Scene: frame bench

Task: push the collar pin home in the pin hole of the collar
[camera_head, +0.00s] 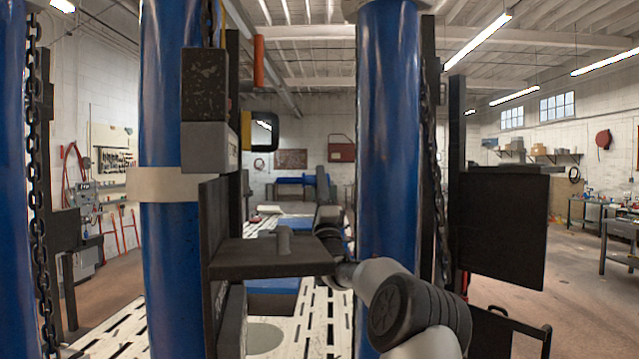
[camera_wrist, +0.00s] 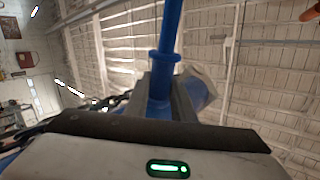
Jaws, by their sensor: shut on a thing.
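My gripper (camera_wrist: 160,98) shows in the wrist view with its grey fingers closed around a blue rod (camera_wrist: 169,28). The rod has a round flange just above the fingers and runs up out of the picture; I take it to be the collar pin. In the head view my gripper (camera_head: 329,215) is a dark shape beyond the dark shelf plate, and its fingertips are not clear there. A pale band (camera_head: 160,185) wraps the left blue column; I cannot tell whether it is the collar. No pin hole can be made out in either view.
Blue columns (camera_head: 390,130) stand close in front, with hanging chains (camera_head: 38,190) beside them. A dark shelf plate (camera_head: 255,258) juts between them and bears a short grey cylinder (camera_head: 283,240). A dark panel (camera_head: 503,225) stands at the right. Open floor lies beyond it.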

